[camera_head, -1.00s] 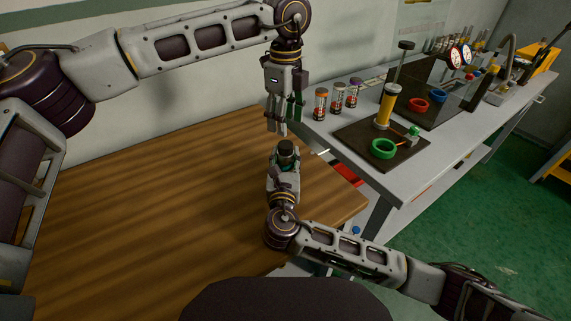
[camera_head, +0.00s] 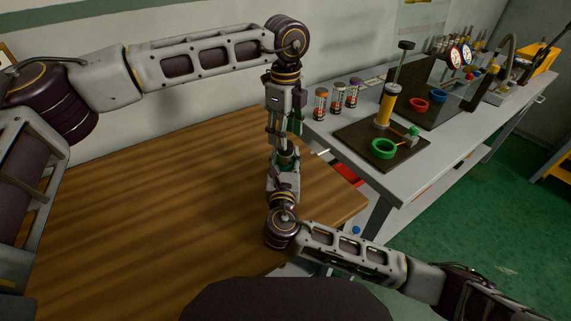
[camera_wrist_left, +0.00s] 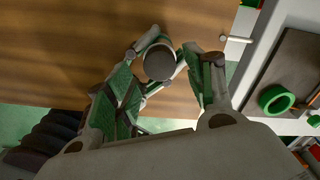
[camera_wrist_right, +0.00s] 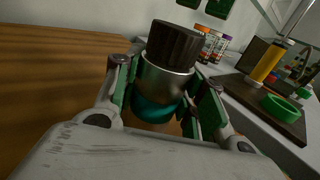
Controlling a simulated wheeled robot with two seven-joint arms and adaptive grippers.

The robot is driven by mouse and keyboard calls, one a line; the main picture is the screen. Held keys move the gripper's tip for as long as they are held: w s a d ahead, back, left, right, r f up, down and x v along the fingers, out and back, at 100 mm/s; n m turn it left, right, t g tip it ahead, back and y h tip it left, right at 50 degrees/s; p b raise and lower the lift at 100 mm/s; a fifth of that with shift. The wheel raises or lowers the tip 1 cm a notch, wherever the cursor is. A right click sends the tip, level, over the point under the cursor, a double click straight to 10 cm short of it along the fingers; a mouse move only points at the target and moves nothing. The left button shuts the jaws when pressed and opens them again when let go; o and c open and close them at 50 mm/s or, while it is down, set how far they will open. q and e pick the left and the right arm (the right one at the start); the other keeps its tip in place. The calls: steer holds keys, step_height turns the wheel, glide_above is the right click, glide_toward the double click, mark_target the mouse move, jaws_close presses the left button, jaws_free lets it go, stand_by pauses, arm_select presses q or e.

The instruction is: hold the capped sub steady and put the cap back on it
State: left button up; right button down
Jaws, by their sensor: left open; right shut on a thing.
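The capped sub (camera_wrist_right: 166,80) stands upright in my right gripper (camera_wrist_right: 160,95), with a silver metal body and a teal lower part. My right gripper is shut on the sub, its fingers on either side. The dark ribbed cap (camera_wrist_right: 176,42) sits on top of the sub; whether it is threaded on cannot be told. My left gripper (camera_head: 281,143) points down from above. In the left wrist view its open fingers (camera_wrist_left: 172,62) are on either side of the round cap top (camera_wrist_left: 159,62), apart from it. In the head view the left gripper hides the cap.
A wooden table (camera_head: 130,200) lies below, its left part clear. A grey bench (camera_head: 360,180) at the right bears a dark mat with a green ring (camera_head: 383,149) and a yellow cylinder (camera_head: 386,106).

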mark_target(286, 161)
arm_select(q)
steer(key=shift+f, duration=1.9)
